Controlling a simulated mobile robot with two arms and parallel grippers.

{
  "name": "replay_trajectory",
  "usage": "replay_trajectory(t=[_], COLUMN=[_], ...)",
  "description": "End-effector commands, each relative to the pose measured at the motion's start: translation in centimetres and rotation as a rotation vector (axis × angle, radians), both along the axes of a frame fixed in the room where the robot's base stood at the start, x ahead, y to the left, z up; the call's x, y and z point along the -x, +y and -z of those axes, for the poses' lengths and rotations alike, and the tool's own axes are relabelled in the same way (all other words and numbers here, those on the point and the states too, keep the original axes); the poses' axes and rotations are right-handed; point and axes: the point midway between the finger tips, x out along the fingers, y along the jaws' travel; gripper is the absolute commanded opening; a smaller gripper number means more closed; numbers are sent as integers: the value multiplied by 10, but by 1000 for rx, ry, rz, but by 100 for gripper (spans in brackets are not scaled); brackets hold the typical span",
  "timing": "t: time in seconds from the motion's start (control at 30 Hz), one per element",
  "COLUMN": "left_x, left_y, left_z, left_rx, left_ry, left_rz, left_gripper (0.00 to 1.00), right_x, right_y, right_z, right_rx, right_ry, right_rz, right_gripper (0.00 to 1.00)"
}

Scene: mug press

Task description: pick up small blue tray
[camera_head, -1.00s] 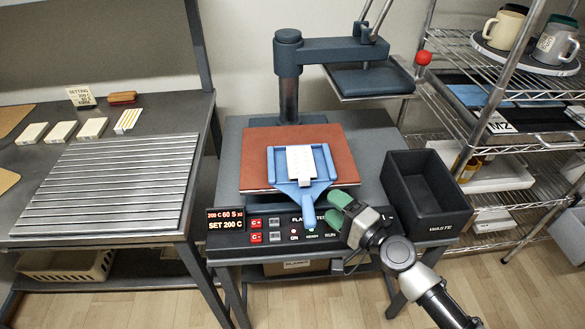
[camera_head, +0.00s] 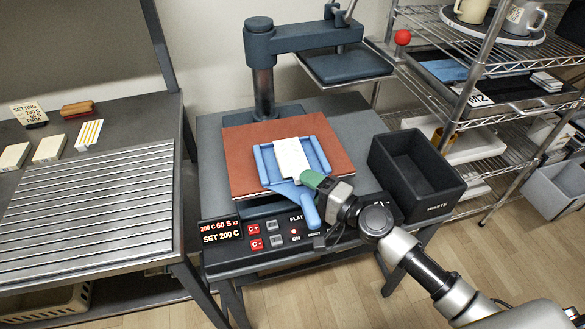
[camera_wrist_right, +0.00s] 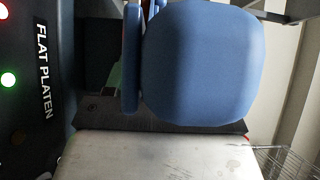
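The small blue tray (camera_head: 265,165) lies on the red-brown pad of the press, with its handle (camera_head: 309,212) sticking out over the front edge toward the control panel. A white piece (camera_head: 291,157) lies in it. My right gripper (camera_head: 314,190) is at the handle; one green finger shows beside it, and the other is hidden. In the right wrist view a large blue surface, apparently the handle (camera_wrist_right: 205,65), fills the upper middle close to the camera, with a strip of green finger at its left. I cannot tell whether the fingers touch it. My left gripper is out of view.
The press's upper plate (camera_head: 345,66) is swung to the back right, clear of the red-brown pad (camera_head: 240,150). A black waste bin (camera_head: 425,200) stands close right of my gripper. The control panel (camera_head: 275,240) lies below the handle. A slatted table (camera_head: 90,195) is at left, wire shelves at right.

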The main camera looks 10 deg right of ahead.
Motion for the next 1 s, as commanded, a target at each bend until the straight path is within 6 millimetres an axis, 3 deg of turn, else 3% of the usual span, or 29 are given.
replay_trajectory(t=[0.03,0.33,0.73,0.87,1.0], left_x=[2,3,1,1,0], left_y=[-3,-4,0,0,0], left_z=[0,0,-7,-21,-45], left_rx=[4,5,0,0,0], left_ry=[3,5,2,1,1], left_rz=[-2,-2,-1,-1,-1], left_gripper=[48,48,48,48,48], right_x=[0,0,-1,0,-1], right_y=[0,0,0,0,0], right_z=[0,0,-11,-31,-62], right_rx=[0,0,1,3,3], right_ry=[0,0,-3,-6,-6], right_rz=[0,0,0,-1,0], right_gripper=[48,2,1,1,1])
